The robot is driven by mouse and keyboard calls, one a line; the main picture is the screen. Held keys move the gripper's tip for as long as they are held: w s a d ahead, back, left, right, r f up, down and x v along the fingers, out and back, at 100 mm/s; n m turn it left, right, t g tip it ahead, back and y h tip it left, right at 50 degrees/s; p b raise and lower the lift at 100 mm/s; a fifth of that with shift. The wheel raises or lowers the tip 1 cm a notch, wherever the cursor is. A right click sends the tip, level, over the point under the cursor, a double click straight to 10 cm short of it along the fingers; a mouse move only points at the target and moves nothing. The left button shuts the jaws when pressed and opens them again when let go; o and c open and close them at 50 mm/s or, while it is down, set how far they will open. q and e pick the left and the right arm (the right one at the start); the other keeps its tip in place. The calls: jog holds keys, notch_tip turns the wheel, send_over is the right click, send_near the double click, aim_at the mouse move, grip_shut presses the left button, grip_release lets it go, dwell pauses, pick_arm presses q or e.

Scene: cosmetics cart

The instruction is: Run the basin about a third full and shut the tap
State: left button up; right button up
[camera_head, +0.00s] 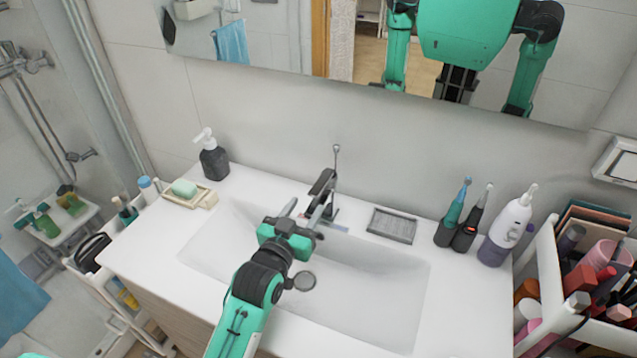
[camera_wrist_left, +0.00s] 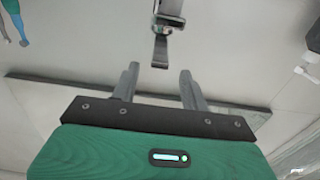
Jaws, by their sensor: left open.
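The white basin (camera_head: 385,300) is set in the counter, with a round drain (camera_head: 305,281) at its bottom. I see no clear water in it, and my left arm hides part of it. The grey metal tap (camera_head: 322,186) stands at the basin's back edge, with a thin upright rod behind it. My left gripper (camera_head: 303,212) is open over the back of the basin, close to the tap. In the left wrist view, the tap (camera_wrist_left: 167,30) lies just beyond and between the open fingertips (camera_wrist_left: 160,75), with no contact visible. Whether water runs is unclear.
A soap dish (camera_head: 205,200) and dark pump bottle (camera_head: 213,160) stand left of the basin. A grey ribbed tray (camera_head: 392,226) lies right of the tap. Electric toothbrushes (camera_head: 455,215), a white bottle (camera_head: 508,230) and a cosmetics cart (camera_head: 548,275) are at right. A mirror (camera_head: 290,40) hangs behind.

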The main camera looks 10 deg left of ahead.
aim_at(316, 188)
pick_arm(q)
jog(key=w, duration=0.2)
jog(key=w+d+p, duration=0.1)
jog(key=w, duration=0.4)
jog(key=shift+w+d+p, duration=0.1)
jog(key=shift+d+p, duration=0.05)
jog(key=shift+p, duration=0.15)
jog(key=shift+w+d, duration=0.1)
jog(key=shift+w, duration=0.35)
grip_shut()
pick_arm(e)
jog(key=shift+w+r, duration=0.9)
jog(key=shift+r, duration=0.2)
